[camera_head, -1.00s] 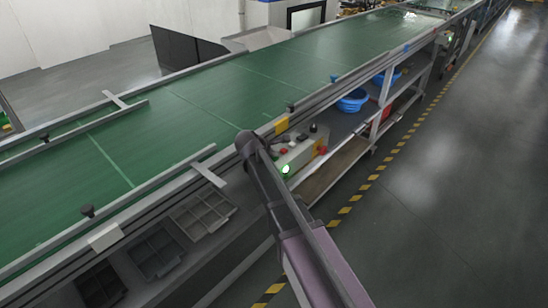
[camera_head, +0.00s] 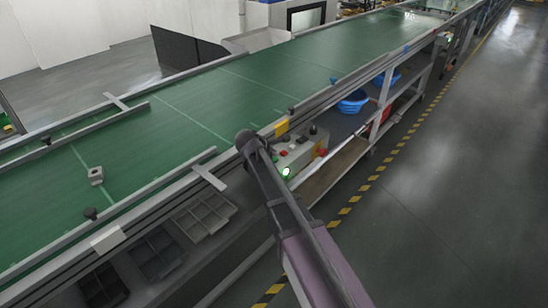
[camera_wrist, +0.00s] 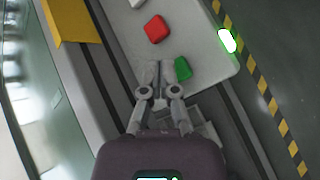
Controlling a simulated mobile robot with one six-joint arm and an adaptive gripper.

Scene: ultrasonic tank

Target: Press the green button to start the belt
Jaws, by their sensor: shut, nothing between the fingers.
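The control box (camera_head: 302,152) is fixed along the near side of the green belt (camera_head: 190,110) in the head view. In the wrist view its face carries a green button (camera_wrist: 183,69), a red button (camera_wrist: 155,29) and a glowing green lamp (camera_wrist: 227,40) at the edge. My gripper (camera_wrist: 158,72) is shut and empty. Its fingertips are just left of the green button; I cannot tell if they touch it. In the head view my arm hides the gripper and part of the box.
A small grey part (camera_head: 96,176) lies on the belt at the left. Grey trays (camera_head: 205,217) sit below the belt's near edge, and blue bins (camera_head: 352,102) are on the shelf. A yellow piece (camera_wrist: 70,22) is beside the box. The floor at right is clear.

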